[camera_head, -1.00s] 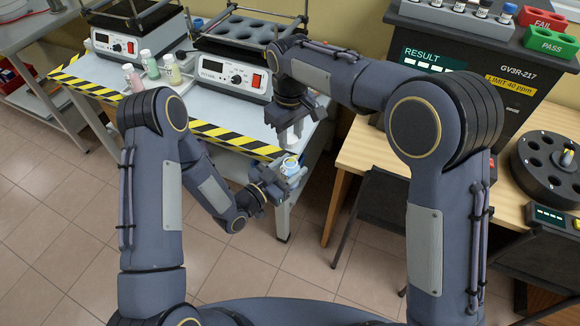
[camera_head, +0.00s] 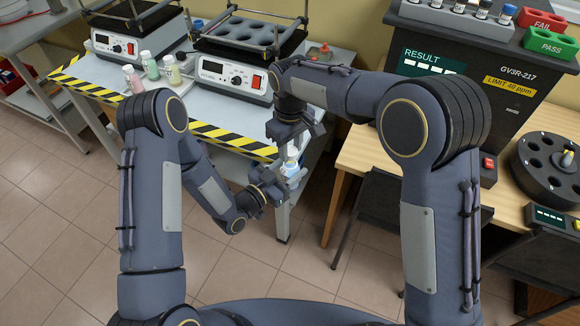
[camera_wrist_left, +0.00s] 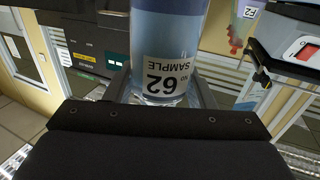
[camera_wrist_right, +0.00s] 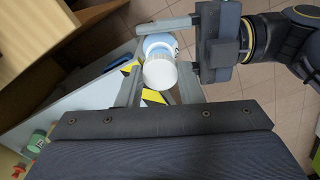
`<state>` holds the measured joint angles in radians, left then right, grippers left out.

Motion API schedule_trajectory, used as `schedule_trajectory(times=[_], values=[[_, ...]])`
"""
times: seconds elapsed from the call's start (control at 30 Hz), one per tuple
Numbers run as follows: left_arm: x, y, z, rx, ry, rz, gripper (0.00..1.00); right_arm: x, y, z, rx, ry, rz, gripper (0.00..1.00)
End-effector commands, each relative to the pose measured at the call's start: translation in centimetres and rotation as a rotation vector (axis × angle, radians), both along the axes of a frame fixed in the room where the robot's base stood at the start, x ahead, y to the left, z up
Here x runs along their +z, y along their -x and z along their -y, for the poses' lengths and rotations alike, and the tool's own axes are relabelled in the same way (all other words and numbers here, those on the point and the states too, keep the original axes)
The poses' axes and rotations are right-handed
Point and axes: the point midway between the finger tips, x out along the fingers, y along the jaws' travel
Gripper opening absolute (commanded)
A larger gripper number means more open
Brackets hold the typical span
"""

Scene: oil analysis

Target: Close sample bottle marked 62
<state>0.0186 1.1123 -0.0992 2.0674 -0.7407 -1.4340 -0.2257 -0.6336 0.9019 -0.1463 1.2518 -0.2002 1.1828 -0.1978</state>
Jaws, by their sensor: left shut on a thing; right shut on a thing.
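The sample bottle marked 62, with blue contents, fills the top middle of the left wrist view (camera_wrist_left: 165,45), its white label upside down there. My left gripper (camera_wrist_left: 160,92) is shut around it. In the head view the bottle (camera_head: 292,170) is held beyond the table's front edge. My right gripper (camera_wrist_right: 157,90) is shut on a white cap (camera_wrist_right: 160,74). In the head view my right gripper (camera_head: 291,150) is just above the bottle. The bottle (camera_wrist_right: 158,43) shows behind the cap in the right wrist view; I cannot tell whether they touch.
Several capped sample bottles (camera_head: 133,78) stand on the table (camera_head: 205,108) at left. At right, a brown desk (camera_head: 372,146) holds the result machine (camera_head: 480,65) and a black carousel (camera_head: 550,165).

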Motion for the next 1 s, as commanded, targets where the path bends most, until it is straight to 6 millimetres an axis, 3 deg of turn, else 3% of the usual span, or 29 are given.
schedule_trajectory(times=[0.43, 0.73, 1.0], values=[[0.0, 0.0, 0.0, 0.000, 0.001, 0.001, 0.08, 0.0, 0.0, 0.0, 0.000, 0.000, 0.000, 0.13], [0.0, 0.0, 0.0, 0.000, 0.001, 0.001, 0.08, -1.6, 0.0, 0.0, 0.000, 0.001, -0.001, 0.13], [0.0, 0.0, 0.0, 0.000, 0.001, 0.001, 0.08, -1.8, 0.0, 0.0, 0.000, 0.000, 0.000, 0.13]])
